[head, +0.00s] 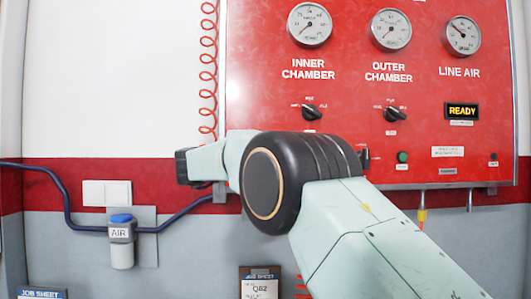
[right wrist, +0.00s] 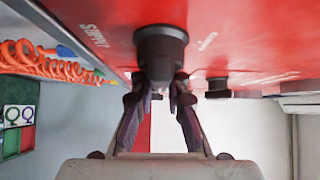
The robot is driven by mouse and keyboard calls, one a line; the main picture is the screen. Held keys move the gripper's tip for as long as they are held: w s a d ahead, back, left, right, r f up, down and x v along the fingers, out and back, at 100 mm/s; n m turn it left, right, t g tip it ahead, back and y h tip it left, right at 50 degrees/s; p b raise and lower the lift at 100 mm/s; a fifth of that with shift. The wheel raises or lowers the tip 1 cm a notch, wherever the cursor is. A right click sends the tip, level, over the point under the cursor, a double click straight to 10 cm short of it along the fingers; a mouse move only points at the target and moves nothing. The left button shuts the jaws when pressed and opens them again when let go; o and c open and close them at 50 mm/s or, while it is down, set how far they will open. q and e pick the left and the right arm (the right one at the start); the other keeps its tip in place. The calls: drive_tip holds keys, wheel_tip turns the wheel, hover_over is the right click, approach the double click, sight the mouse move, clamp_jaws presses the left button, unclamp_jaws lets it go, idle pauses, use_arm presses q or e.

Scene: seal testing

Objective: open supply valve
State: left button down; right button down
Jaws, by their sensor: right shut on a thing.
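The supply valve is a black round knob (right wrist: 160,48) on the red panel in the right wrist view, beside white lettering that reads SUPPLY. My right gripper (right wrist: 173,84) is shut on this knob, with its two dark fingers closing on it from below in the picture. In the head view my right arm comes in from the lower right and hides the knob and the fingers. My left gripper is in neither view.
The red panel (head: 345,105) carries an inner chamber gauge (head: 310,24), an outer chamber gauge (head: 390,30), a line air gauge (head: 462,36), two selector knobs and a READY display (head: 462,111). An AIR unit (head: 122,240) with blue hose is at left. Another black knob (right wrist: 218,88) sits nearby.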

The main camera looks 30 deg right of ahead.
drive_tip(key=shift+r+m+y, duration=0.1)
drive_tip(key=shift+m+y, duration=0.2)
idle(0.4)
drive_tip(key=c, duration=1.6)
unclamp_jaws()
drive_tip(key=shift+o, duration=1.4)
drive_tip(key=shift+w+f, duration=0.2)
drive_tip(key=shift+w, duration=0.05)
drive_tip(key=v, duration=1.2)
